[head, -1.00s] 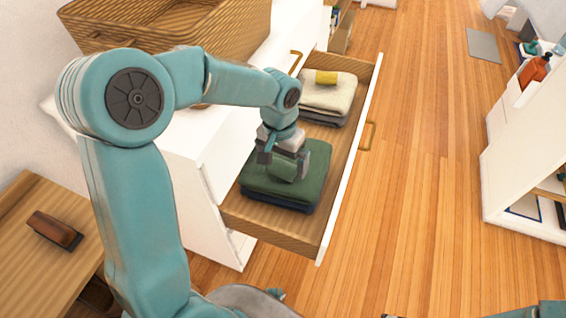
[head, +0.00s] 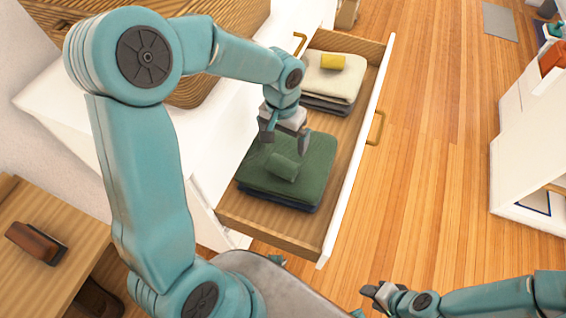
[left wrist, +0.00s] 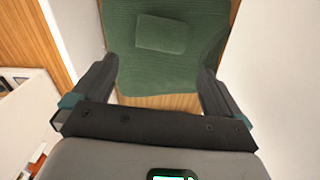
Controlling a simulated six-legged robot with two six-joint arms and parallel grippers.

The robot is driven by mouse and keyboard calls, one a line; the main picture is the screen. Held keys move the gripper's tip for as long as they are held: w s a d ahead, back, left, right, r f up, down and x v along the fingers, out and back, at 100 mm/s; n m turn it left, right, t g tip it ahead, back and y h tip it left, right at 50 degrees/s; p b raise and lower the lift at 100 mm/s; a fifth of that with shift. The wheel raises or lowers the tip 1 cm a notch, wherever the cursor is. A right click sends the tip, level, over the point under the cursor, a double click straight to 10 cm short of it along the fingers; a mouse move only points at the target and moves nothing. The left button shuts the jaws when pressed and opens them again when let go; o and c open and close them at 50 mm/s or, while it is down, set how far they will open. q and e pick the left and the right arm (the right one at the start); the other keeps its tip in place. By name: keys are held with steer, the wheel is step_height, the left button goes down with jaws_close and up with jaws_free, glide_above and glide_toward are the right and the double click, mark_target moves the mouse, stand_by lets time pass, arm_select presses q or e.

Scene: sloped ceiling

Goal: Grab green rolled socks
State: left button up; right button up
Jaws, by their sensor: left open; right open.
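The green rolled socks (head: 283,167) lie on top of a folded dark green cloth (head: 312,172) in the open drawer. In the left wrist view the socks (left wrist: 163,34) show as a small green block on the green cloth, beyond and between the fingers. My left gripper (head: 285,143) is open and empty, a little above and behind the socks, apart from them. My right gripper (head: 372,294) is low at the bottom of the head view, away from the drawer, and open.
The wooden drawer (head: 266,213) has a white front with a brass handle (head: 376,128). A yellow roll (head: 332,62) lies on folded cream cloth (head: 328,82) at its far end. A wicker basket (head: 237,45) stands on the white cabinet. A brush (head: 36,242) lies on the wooden table at left.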

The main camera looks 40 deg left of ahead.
mark_target(284, 160)
arm_select(q)
steer(key=f, duration=0.5)
steer(key=shift+s+d+f+b, duration=0.2)
steer(key=shift+f+b, duration=0.15)
steer(key=shift+b, duration=0.05)
step_height(284, 160, down, 6)
steer(key=shift+a+f+b, duration=0.1)
steer(key=shift+f+b, duration=0.1)
steer(key=shift+b, duration=0.35)
steer(key=shift+r, duration=0.1)
steer(key=c, duration=0.7)
